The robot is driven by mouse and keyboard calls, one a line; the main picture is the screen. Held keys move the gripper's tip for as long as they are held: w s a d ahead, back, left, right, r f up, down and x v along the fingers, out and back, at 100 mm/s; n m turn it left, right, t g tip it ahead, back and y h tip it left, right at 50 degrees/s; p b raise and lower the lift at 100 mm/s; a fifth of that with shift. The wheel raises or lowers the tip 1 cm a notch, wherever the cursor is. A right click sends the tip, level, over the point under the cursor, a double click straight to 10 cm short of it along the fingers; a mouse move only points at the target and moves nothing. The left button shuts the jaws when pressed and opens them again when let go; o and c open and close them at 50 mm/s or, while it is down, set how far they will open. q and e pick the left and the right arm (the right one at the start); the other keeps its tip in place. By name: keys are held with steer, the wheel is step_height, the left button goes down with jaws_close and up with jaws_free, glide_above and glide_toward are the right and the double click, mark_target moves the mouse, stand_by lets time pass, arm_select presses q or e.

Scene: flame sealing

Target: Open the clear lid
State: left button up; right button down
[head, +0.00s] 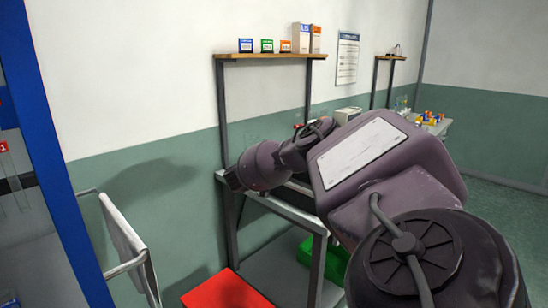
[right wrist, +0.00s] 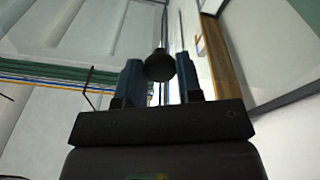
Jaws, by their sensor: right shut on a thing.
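My right gripper (right wrist: 160,78) shows in the right wrist view, its two blue-grey fingers either side of a dark round knob (right wrist: 159,66). It is shut on this knob. A thin rod and pale strips stand behind the knob. I cannot tell whether the knob belongs to the clear lid. In the head view my right arm fills the right and middle and reaches toward the bench; its fingers cannot be made out. I cannot pick out the clear lid for certain in either view. My left gripper is not in view.
A grey-framed bench (head: 272,204) stands by the wall under a wooden shelf (head: 255,56) with small boxes. A red bin (head: 225,291) and a green bin (head: 336,262) are low down. A blue post (head: 62,170) and a white rail panel (head: 124,240) stand at the left.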

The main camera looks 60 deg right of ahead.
steer(key=shift+w+a+f+h, duration=0.1)
steer(key=shift+a+f+h, duration=0.05)
steer(key=shift+a+h, duration=0.2)
stand_by(0.3)
steer(key=c, duration=0.8)
jaws_free()
steer(key=p+v, duration=0.1)
steer(key=v, duration=1)
